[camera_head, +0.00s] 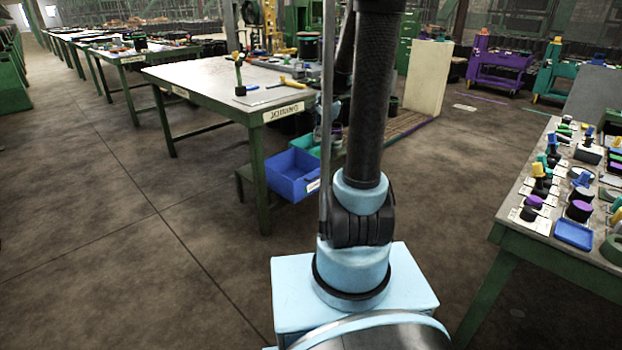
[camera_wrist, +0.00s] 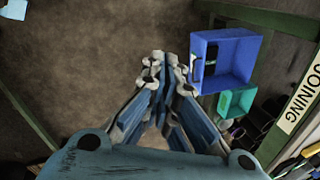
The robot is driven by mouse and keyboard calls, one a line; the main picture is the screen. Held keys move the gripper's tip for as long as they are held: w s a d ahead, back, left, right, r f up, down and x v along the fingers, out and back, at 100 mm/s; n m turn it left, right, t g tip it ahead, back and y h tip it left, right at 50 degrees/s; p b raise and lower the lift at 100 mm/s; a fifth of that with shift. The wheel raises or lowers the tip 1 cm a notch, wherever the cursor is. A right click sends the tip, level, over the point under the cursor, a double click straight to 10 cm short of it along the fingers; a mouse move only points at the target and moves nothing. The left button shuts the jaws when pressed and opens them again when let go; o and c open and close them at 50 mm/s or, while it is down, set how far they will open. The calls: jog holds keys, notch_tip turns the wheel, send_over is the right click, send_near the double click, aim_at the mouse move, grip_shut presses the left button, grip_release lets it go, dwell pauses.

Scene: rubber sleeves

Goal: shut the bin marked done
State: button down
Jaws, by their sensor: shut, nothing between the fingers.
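A blue open-topped bin (camera_head: 288,182) sits low at the near end of the table marked "JOINING", sticking out beside its leg. A small white label on its front is too small to read. In the wrist view the blue bin (camera_wrist: 243,78) is seen from above, right of my gripper (camera_wrist: 174,70). My gripper is shut and empty, its tips close to the bin's left side in the picture; I cannot tell whether they touch. A teal bin (camera_wrist: 237,102) lies beside the blue one and shows partly in the head view (camera_head: 306,143). No "done" mark is readable.
The joining table (camera_head: 200,76) has a green leg (camera_head: 261,180) close to the blue bin. Another table (camera_head: 522,190) with colored parts stands at right. My arm hides part of the space behind the bins. The floor at left (camera_head: 90,220) is clear.

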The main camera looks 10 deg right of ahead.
jog(key=w+d+f+m, duration=0.2)
jog(key=w+f+m, duration=0.25)
jog(key=w, duration=0.45)
jog(key=m+t+y, duration=0.1)
jog(key=m, duration=0.9)
send_over(312, 180)
jog(key=s+d, duration=0.4)
jog(key=s, duration=0.2)
notch_tip(312, 180, down, 23)
jog(key=x, duration=0.3)
jog(key=w+x, duration=0.1)
jog(key=x, duration=0.3)
jog(key=a+x, duration=0.1)
jog(key=x, duration=0.3)
jog(key=shift+w+r, duration=0.1)
jog(key=shift+w, duration=0.25)
jog(key=shift+w+a, duration=0.5)
jog(key=shift+w, duration=0.05)
jog(key=shift+a, duration=0.1)
